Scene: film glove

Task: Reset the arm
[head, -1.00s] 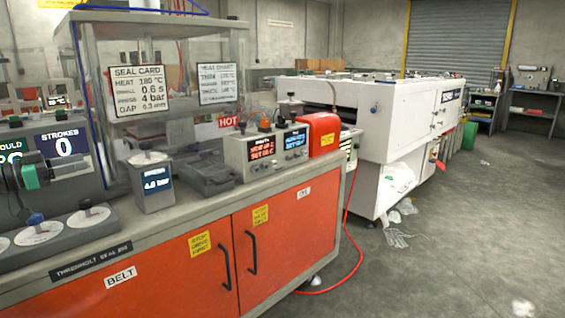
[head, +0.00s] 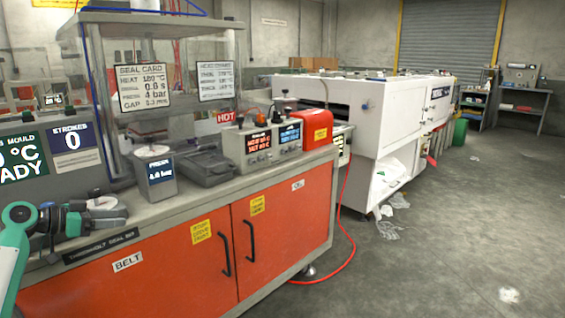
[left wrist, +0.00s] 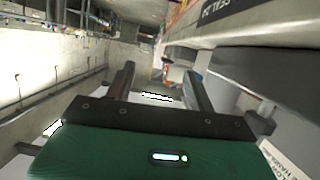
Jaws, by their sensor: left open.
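My left arm comes in at the lower left of the head view, with a teal link and a dark wrist. Its gripper (head: 112,216) points right, in front of the bench's left part and near a grey dial. In the left wrist view the two dark fingers of the left gripper (left wrist: 157,85) stand apart with nothing between them. The green gripper body fills the bottom of that view. My right arm and gripper are not in view.
An orange-fronted bench (head: 183,262) with a sealing machine fills the left and middle. A control box (head: 262,146) and red unit (head: 318,130) stand on it. A red hose (head: 349,225) lies on the floor. A white machine (head: 400,130) stands behind.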

